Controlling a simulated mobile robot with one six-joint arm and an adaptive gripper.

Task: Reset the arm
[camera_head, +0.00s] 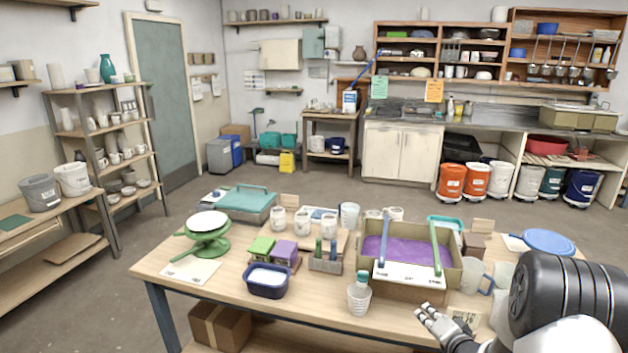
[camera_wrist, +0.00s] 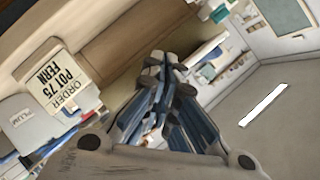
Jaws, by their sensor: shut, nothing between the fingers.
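My gripper (camera_head: 428,316) shows at the lower right of the head view, over the front right part of the table (camera_head: 330,317). Its fingers are together and hold nothing. My dark arm link is at the right edge of that view. In the wrist view the gripper (camera_wrist: 160,72) is in the middle, its fingers pointing up the picture. An order card reading "ORDER POT 75 FERN" (camera_wrist: 55,82) is at the left of the wrist view.
Open floor (camera_head: 330,195) lies behind the table.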

